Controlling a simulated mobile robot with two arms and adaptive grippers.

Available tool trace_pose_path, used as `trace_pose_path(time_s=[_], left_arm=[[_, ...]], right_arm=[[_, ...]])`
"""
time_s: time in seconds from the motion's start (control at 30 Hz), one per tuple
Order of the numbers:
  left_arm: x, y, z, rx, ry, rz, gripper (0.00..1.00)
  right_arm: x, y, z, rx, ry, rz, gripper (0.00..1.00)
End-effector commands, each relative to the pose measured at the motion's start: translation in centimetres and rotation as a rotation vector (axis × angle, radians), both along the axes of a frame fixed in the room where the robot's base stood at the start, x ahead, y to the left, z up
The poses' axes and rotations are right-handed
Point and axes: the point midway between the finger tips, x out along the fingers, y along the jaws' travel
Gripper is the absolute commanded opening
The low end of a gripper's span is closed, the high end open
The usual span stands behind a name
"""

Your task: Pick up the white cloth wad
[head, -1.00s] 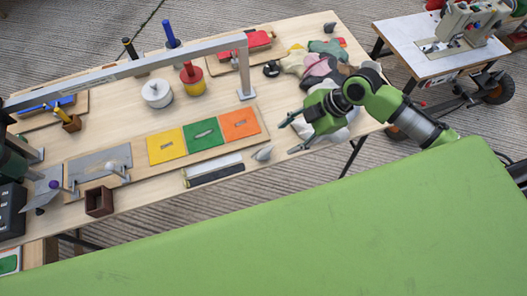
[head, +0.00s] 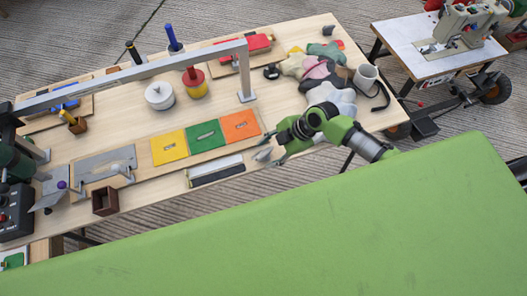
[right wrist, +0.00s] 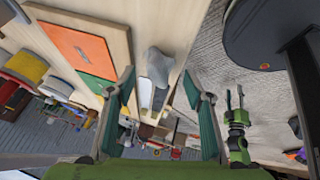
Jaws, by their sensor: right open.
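The white cloth wad (head: 330,97) lies crumpled at the near right end of the workbench, at the front of a pile of coloured cloths. My right gripper (head: 272,150) is left of and nearer than the wad, over the bench's front edge. Its fingers are spread and empty around the view of a small grey lump (head: 262,154). In the right wrist view the open fingers (right wrist: 160,80) show with the grey lump (right wrist: 156,64) beyond them; I cannot make out the wad there. A small green gripper (right wrist: 235,100), likely my left, shows there, too small to judge.
Pink (head: 318,69) and green (head: 328,49) cloths lie behind the wad. Yellow, green and orange plates (head: 240,126) lie left of my gripper. A metal bar (head: 140,72) spans the bench.

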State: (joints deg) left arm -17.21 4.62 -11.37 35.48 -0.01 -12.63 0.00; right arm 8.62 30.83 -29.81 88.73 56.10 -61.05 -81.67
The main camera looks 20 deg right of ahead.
Motion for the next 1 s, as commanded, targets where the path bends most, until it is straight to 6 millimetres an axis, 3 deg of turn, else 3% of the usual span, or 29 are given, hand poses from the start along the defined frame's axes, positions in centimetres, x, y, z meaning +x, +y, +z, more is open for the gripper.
trace_pose_path(time_s=[0.2, 0.4, 0.57, 1.0], left_arm=[[0.0, 0.0, 0.3, 0.0, 0.0, 0.0, 0.4], [0.0, 0.0, 0.3, 0.0, 0.0, 0.0, 0.4], [0.0, 0.0, 0.3, 0.0, -0.001, -0.001, 0.4], [0.1, -0.1, 0.2, -0.001, -0.002, -0.002, 0.4]], right_arm=[[0.5, 0.7, -1.3, -0.001, -0.003, -0.002, 0.47], [0.5, 0.7, -1.4, -0.002, -0.003, -0.001, 0.47], [0.5, 0.7, -1.3, -0.001, -0.003, -0.002, 0.12], [0.5, 0.7, -1.0, -0.001, -0.004, -0.001, 0.12]])
